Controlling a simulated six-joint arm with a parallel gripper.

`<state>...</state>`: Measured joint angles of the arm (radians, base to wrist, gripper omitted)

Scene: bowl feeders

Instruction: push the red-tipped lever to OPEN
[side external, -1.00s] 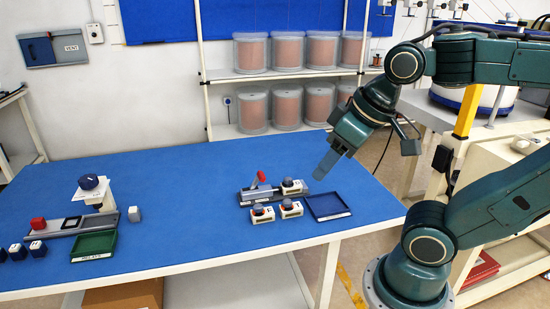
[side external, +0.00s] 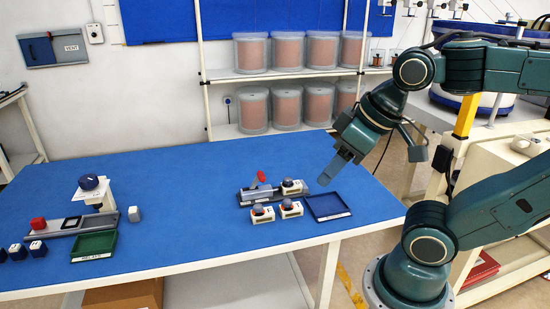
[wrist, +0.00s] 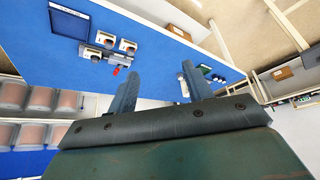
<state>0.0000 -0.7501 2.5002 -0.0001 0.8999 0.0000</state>
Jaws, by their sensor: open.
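The red-tipped lever (side external: 261,177) stands on a small grey fixture (side external: 258,194) on the blue table. Its red tip also shows in the wrist view (wrist: 116,71). A white block with a round grey knob (side external: 292,187) sits at the right end of the fixture. My gripper (side external: 324,180) is in the air to the right of the lever, apart from it, above the area near the dark blue tray. In the wrist view its two fingers (wrist: 158,85) are spread with nothing between them. Any OPEN marking is too small to read.
Two more knobbed white blocks (side external: 263,214) stand in front of the fixture, beside a dark blue tray (side external: 329,206). The middle of the table is clear.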

